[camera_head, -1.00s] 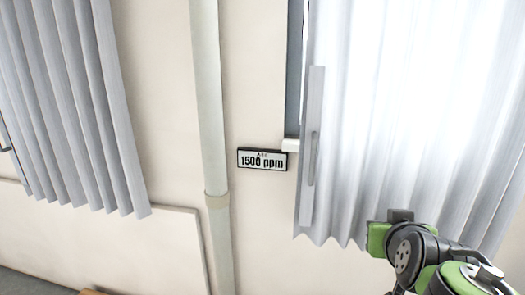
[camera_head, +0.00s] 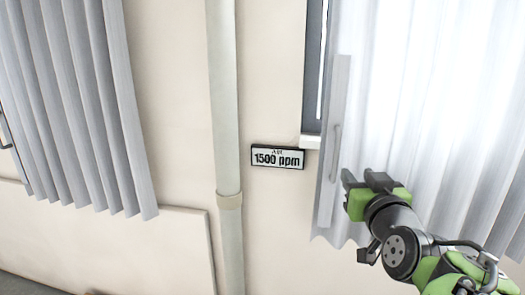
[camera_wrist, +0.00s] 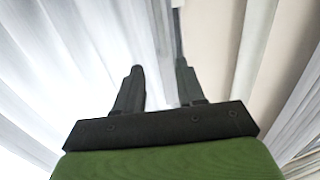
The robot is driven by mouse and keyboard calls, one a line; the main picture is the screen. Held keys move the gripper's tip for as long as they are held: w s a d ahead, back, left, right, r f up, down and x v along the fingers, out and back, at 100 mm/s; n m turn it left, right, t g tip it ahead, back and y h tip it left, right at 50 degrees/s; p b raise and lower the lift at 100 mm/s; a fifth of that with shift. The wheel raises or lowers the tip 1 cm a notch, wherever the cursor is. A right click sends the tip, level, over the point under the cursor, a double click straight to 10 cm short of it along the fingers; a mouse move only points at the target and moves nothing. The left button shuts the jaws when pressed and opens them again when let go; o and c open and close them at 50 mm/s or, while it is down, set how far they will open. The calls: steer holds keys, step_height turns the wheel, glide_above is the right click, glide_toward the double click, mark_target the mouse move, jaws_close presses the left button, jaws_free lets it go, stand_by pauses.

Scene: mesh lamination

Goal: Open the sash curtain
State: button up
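The right-hand sash curtain (camera_head: 415,110) is pale grey and pleated and hangs over a bright window. A flat strip runs along its left edge and carries a slim vertical grey handle (camera_head: 335,152). My gripper (camera_head: 357,176) is just right of the handle in the head view, pointing toward the curtain. In the wrist view the two dark fingers of my gripper (camera_wrist: 158,72) stand apart with nothing clearly between them. Curtain folds (camera_wrist: 85,50) lie beyond them. I cannot tell whether a finger touches the curtain.
A second grey curtain (camera_head: 75,110) with a handle hangs at the left. A vertical pipe (camera_head: 222,100) runs down the cream wall between them. A "1500 ppm" sign (camera_head: 278,157) is on the wall beside the window sill (camera_head: 310,142). A pale panel (camera_head: 170,245) stands below left.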

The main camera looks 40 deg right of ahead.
mark_target(338, 149)
steer(key=x, duration=1)
steer(key=p+x, duration=0.1)
steer(key=x, duration=0.4)
steer(key=shift+w+d+r, duration=0.1)
steer(key=shift+w+r, duration=0.25)
steer(key=shift+w, duration=0.05)
jaws_close()
